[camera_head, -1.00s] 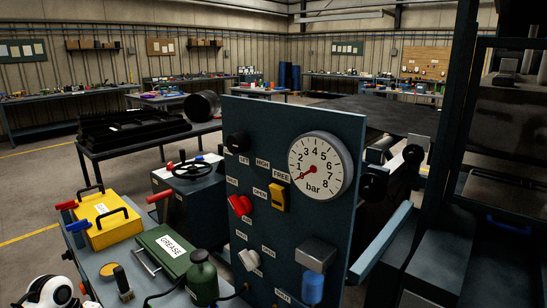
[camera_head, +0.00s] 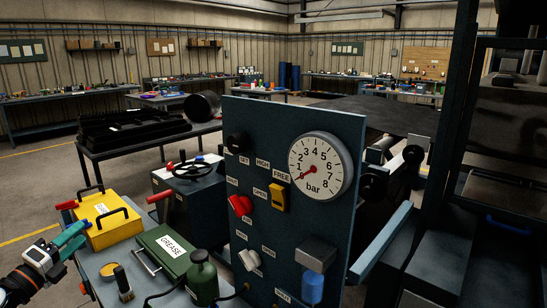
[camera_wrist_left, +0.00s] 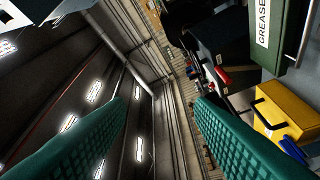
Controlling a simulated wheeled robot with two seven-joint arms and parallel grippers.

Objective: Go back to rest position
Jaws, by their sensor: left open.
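My left gripper (camera_head: 80,238) is at the lower left of the head view, beside the near left end of the bench. Its two teal fingers are apart with nothing between them; they also show apart in the left wrist view (camera_wrist_left: 162,102). The fingers look close to the yellow box (camera_head: 108,228) in the head view and partly cover the blue handle beside it. I cannot tell whether they touch. The yellow box also shows at the right of the wrist view (camera_wrist_left: 285,118). My right gripper is not in view.
A control panel (camera_head: 270,215) with a bar gauge (camera_head: 320,165) stands in the middle. A green grease box (camera_head: 165,250) and a green bottle (camera_head: 202,278) are on the bench. A dark machine frame (camera_head: 455,130) fills the right. Open floor lies at the far left.

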